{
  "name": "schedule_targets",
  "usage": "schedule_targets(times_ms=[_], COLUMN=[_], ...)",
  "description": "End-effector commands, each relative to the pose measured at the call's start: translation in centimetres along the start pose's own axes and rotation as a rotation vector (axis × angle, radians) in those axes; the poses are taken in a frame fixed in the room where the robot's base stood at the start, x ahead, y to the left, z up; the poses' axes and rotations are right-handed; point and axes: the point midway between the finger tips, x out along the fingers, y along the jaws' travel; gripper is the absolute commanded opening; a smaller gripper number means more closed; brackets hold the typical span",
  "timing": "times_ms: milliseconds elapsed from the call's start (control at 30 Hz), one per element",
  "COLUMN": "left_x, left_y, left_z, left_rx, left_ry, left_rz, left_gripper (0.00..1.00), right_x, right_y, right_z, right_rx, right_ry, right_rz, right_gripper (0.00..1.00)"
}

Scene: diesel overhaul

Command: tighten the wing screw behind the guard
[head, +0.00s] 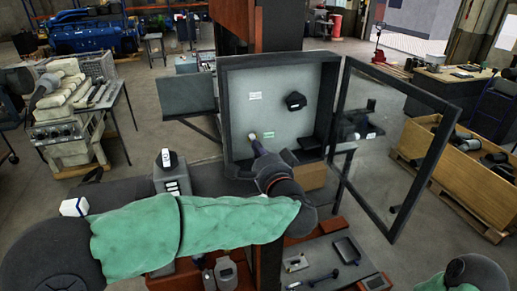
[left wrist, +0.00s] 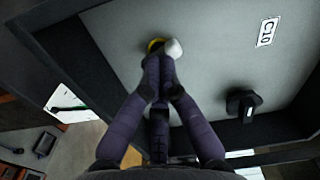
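A grey cabinet (head: 231,100) stands open, its framed guard door (head: 397,220) swung out to the right. A small pale knob with a yellow ring, seemingly the wing screw (head: 252,136), is on its back panel; it also shows in the left wrist view (left wrist: 172,48). My left gripper (head: 257,148) reaches into the cabinet, its tips right at this knob. In the left wrist view my left gripper's fingers (left wrist: 158,66) come together and cover part of the knob. I cannot tell whether they grip it.
A black knob (head: 295,101) sits on the same panel, also in the left wrist view (left wrist: 242,104). A "C10" label (left wrist: 267,32) is near it. The cabinet walls border my left gripper closely. A wooden crate (head: 455,170) stands at the right, beyond the open door.

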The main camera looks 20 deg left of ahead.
Motion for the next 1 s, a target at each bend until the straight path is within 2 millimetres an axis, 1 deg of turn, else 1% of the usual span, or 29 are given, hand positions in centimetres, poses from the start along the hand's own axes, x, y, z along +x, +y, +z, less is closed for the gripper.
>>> schedule_targets(times_ms=[200, 300, 400, 633, 667, 700, 767, 800, 1000], left_x=[0.04, 0.05, 0.05, 0.05, 0.05, 0.05, 0.05, 0.05, 0.05], left_y=[0.01, 0.01, 0.02, 0.01, 0.02, 0.01, 0.01, 0.01, 0.01], left_z=[0.0, 0.0, 0.01, 0.0, 0.0, 0.0, 0.0, 0.0, 0.0], left_rx=[0.236, 0.323, 0.368, 0.374, 0.374, 0.374, 0.373, 0.373, 0.372], left_ry=[0.0, 0.0, 0.0, 0.0, 0.0, 0.0, 0.0, 0.0, 0.0], left_rz=[0.0, 0.0, 0.0, 0.0, 0.0, 0.0, 0.0, 0.0, 0.0], left_gripper=[0.0, 0.0, 0.0, 0.0, 0.08, 0.19, 0.36, 0.46, 0.46], right_x=[0.0, 0.0, 0.0, 0.0, 0.0, 0.0, 0.0, 0.0, 0.0], right_y=[0.0, 0.0, 0.0, 0.0, 0.0, 0.0, 0.0, 0.0, 0.0], right_z=[0.0, 0.0, 0.0, 0.0, 0.0, 0.0, 0.0, 0.0, 0.0], right_rx=[0.0, 0.0, 0.0, 0.0, 0.0, 0.0, 0.0, 0.0, 0.0], right_ry=[0.0, 0.0, 0.0, 0.0, 0.0, 0.0, 0.0, 0.0, 0.0], right_rz=[0.0, 0.0, 0.0, 0.0, 0.0, 0.0, 0.0, 0.0, 0.0], right_gripper=[0.5, 0.5, 0.5, 0.5, 0.5, 0.5, 0.5, 0.5, 0.5])
